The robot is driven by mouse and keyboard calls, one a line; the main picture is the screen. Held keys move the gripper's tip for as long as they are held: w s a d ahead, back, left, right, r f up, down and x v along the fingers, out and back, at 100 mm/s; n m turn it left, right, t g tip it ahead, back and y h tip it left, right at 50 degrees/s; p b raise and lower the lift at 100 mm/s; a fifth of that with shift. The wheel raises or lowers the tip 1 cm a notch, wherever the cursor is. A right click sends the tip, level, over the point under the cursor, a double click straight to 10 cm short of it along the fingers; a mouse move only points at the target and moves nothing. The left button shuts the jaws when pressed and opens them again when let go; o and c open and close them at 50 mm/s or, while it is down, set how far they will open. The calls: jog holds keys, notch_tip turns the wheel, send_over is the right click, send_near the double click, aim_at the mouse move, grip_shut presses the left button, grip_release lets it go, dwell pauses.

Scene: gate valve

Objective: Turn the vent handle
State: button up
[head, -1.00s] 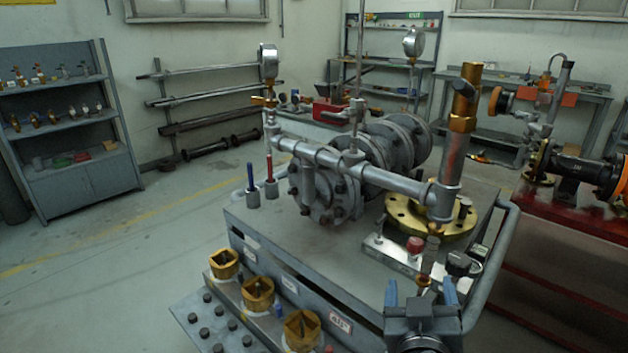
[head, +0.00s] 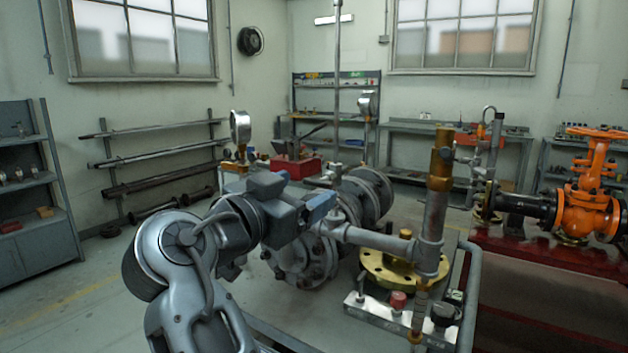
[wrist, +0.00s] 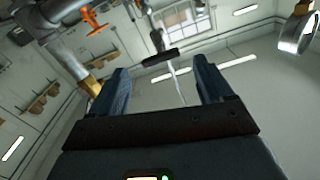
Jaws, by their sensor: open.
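The vent handle (head: 318,182) appears to be the small lever at the foot of the tall thin vertical pipe (head: 338,90), above the grey flanged valve body (head: 365,195). In the wrist view a dark crossbar (wrist: 160,57), likely this handle, lies beyond the fingertips and between them. My gripper (head: 316,200) is open, with its blue fingers close to the lever in the head view. Its fingers also show in the wrist view (wrist: 160,72), apart and with nothing between them. My gripper and arm hide part of the pipework; contact with the handle does not show.
A pressure gauge (head: 240,126) stands left of the handle and another (head: 368,104) to the right. A brass-topped upright pipe (head: 440,160) and brass flange (head: 385,270) stand nearer right. An orange valve (head: 592,190) is at far right.

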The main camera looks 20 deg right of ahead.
aim_at(316, 185)
jog(key=p+x, duration=0.1)
jog(key=x, duration=0.5)
jog(key=shift+w+d, duration=0.15)
jog(key=shift+c, duration=0.5)
jog(key=c, duration=0.9)
